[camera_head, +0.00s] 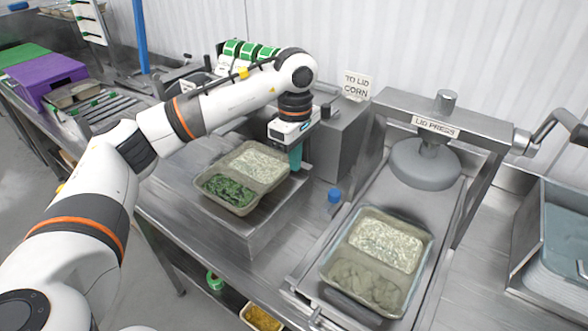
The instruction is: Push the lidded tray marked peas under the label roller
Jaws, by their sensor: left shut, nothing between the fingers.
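No tray with a readable peas mark shows. One two-part tray (231,207) with dark green food and rice sits on a raised steel block at the centre. My left gripper (295,160) is shut and empty, fingers pointing down, at that tray's right edge; I cannot tell whether they touch. Another two-part tray (331,275), with rice and a greyish food, sits in front of the lid press; I cannot tell whether it has a lid. A small tray (75,94) lies by the rollers at the far left. My right gripper is not in view.
The lid press (425,165) stands at right, with a crank handle (560,120). A sign reading "to lid corn" (357,86) stands behind. Green-and-white rolls (250,50) lie at the back. A purple box (45,78) is at far left. A blue cap (335,195) sits near the press.

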